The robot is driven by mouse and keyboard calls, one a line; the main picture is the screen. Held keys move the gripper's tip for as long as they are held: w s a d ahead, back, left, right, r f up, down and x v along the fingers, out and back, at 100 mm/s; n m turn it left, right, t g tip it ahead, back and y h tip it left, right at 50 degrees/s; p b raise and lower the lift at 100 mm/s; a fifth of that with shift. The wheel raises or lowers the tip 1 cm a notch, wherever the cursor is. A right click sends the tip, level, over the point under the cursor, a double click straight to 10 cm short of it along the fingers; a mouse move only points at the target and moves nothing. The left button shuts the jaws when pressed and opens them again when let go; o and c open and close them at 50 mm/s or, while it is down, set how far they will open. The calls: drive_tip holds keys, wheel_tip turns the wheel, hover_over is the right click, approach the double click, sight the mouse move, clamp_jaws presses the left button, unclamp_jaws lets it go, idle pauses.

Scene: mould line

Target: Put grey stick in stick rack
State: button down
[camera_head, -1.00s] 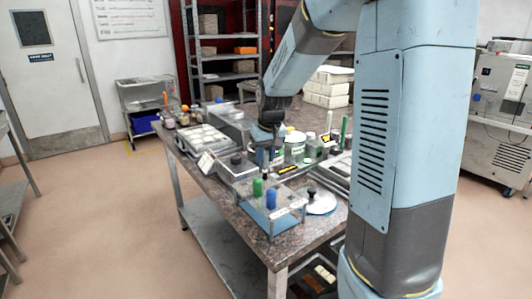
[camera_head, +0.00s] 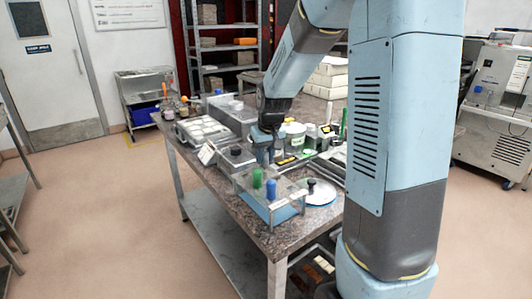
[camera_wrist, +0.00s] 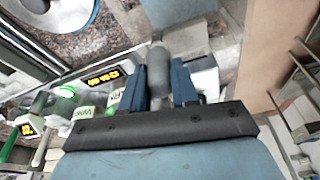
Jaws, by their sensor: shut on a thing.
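The grey stick (camera_wrist: 158,68) is upright-looking between the two blue fingers of my gripper (camera_wrist: 158,85) in the wrist view, and the gripper is shut on it. The stick rack (camera_head: 284,207), a clear frame with a blue base, stands at the table's near corner in the head view. A green stick (camera_head: 257,178) and a blue stick (camera_head: 271,190) stand in it. In the head view my gripper (camera_head: 263,150) is above the table, just behind the rack. The grey stick's lower end cannot be made out there.
A white round plate with a blue rim and black knob (camera_head: 320,191) lies right of the rack. A grey box with a black knob (camera_head: 236,157) stands left of my gripper. A tray of white pieces (camera_head: 203,130) is farther back. The table is crowded.

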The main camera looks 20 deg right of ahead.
drive_tip(key=shift+f, duration=0.35)
drive_tip(key=shift+c, duration=1.9)
unclamp_jaws()
drive_tip(key=shift+r, duration=0.1)
drive_tip(key=shift+r, duration=3.45)
drive_tip(key=shift+s, duration=0.15)
drive_tip(key=s+r+t, duration=0.1)
drive_tip(key=s+r, duration=0.3)
drive_tip(key=s, duration=1)
drive_tip(key=s+r+m+t, duration=0.1)
drive_tip(key=s+r, duration=0.3)
drive_tip(key=s, duration=0.9)
drive_tip(key=shift+s+d+t, duration=0.2)
drive_tip(key=shift+s+t, duration=0.1)
drive_tip(key=shift+s, duration=0.1)
